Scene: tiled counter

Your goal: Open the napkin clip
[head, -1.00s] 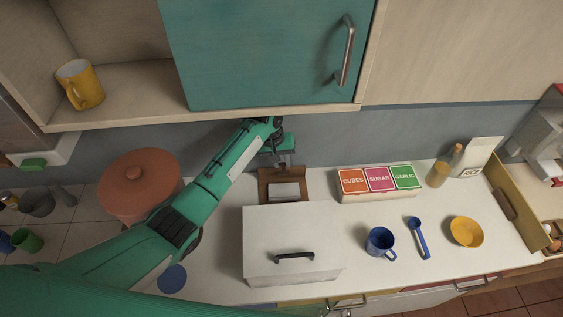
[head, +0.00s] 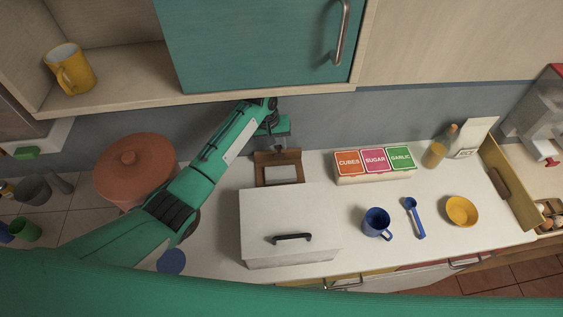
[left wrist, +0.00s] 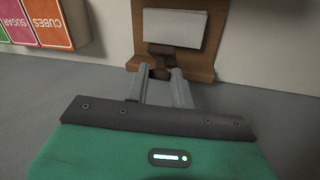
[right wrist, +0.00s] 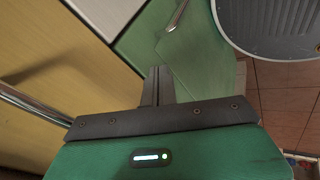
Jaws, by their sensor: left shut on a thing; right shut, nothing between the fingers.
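The napkin clip is a brown wooden holder (head: 259,172) with a white napkin stack (head: 281,174), on the counter's back part behind the white box. It also shows at the top of the left wrist view as a brown board (left wrist: 205,65) with a white sheet (left wrist: 172,30). My left gripper (left wrist: 157,77) is shut on a small dark brown part (left wrist: 160,66) at the holder's back edge. In the head view my left gripper (head: 279,148) is over that edge, its fingertips partly hidden. My right gripper (right wrist: 157,85) is shut and empty near the drawer fronts, only in the right wrist view.
A white box (head: 290,212) with a dark handle stands just in front of the holder. Labelled canisters (head: 374,161) stand to its right, a terracotta pot (head: 135,170) to its left. A teal cabinet door (head: 255,45) hangs above. A blue mug (head: 376,222) and yellow bowl (head: 461,210) are front right.

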